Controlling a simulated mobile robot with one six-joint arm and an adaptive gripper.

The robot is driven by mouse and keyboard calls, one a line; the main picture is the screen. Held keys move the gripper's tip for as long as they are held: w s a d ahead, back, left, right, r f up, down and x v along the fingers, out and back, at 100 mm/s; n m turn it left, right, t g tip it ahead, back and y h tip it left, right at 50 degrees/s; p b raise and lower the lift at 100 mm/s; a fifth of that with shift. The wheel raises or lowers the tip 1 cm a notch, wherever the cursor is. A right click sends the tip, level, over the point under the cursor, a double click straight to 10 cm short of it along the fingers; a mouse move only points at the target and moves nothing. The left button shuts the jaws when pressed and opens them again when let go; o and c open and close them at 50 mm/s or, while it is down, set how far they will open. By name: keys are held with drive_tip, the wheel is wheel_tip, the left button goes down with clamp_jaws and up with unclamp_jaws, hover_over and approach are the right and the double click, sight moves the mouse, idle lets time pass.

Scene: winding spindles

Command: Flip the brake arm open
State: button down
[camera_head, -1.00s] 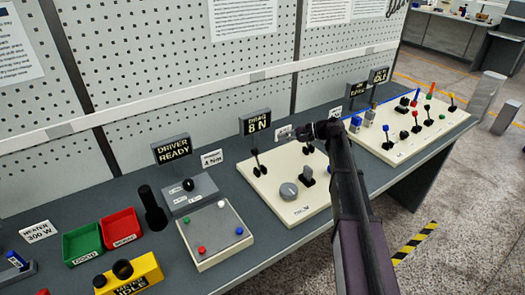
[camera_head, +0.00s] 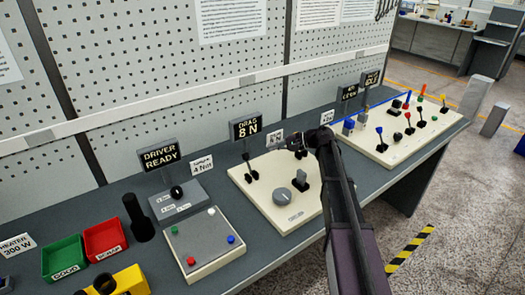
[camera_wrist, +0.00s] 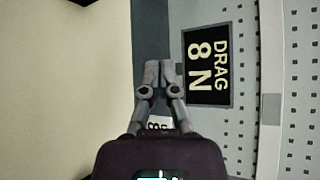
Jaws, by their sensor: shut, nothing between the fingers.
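The cream drag panel (camera_head: 258,200) lies on the bench, below the "DRAG 8 N" display (camera_head: 245,128). It carries an upright black lever (camera_head: 248,163) at its back left, a grey round knob (camera_head: 283,195) and a black-based grey lever (camera_head: 301,178). I cannot tell which part is the brake arm; my arm hides the panel's right part. My gripper (camera_head: 288,143) is over the back of this panel. In the wrist view my gripper (camera_wrist: 160,68) is shut and empty, beside the display (camera_wrist: 207,66), with the cream panel (camera_wrist: 65,75) to the left.
A second cream panel (camera_head: 388,148) with several coloured levers stands to the right. To the left are a plate with coloured buttons (camera_head: 205,245), the "DRIVER READY" display (camera_head: 160,155), a green bin (camera_head: 64,260) and a red bin (camera_head: 103,238). A pegboard wall (camera_head: 150,90) backs the bench.

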sight(246, 156)
drive_tip(key=b+x, duration=0.3)
drive_tip(key=x, duration=0.6)
drive_tip(key=shift+a+f, duration=0.25)
drive_tip(key=s, duration=0.1)
drive_tip(key=s+r+p, duration=0.1)
drive_tip(key=shift+s+d+r, duration=0.1)
drive_tip(key=shift+s+r, duration=0.2)
drive_tip(key=shift+s, duration=0.1)
drive_tip(key=shift+s+r+p, duration=0.1)
drive_tip(key=shift+s+p, duration=0.2)
drive_tip(key=shift+s, duration=0.1)
drive_tip(key=shift+s+a, duration=0.2)
drive_tip(key=shift+a, duration=0.05)
drive_tip(key=shift+w+d+r, duration=0.1)
drive_tip(key=shift+d, duration=0.25)
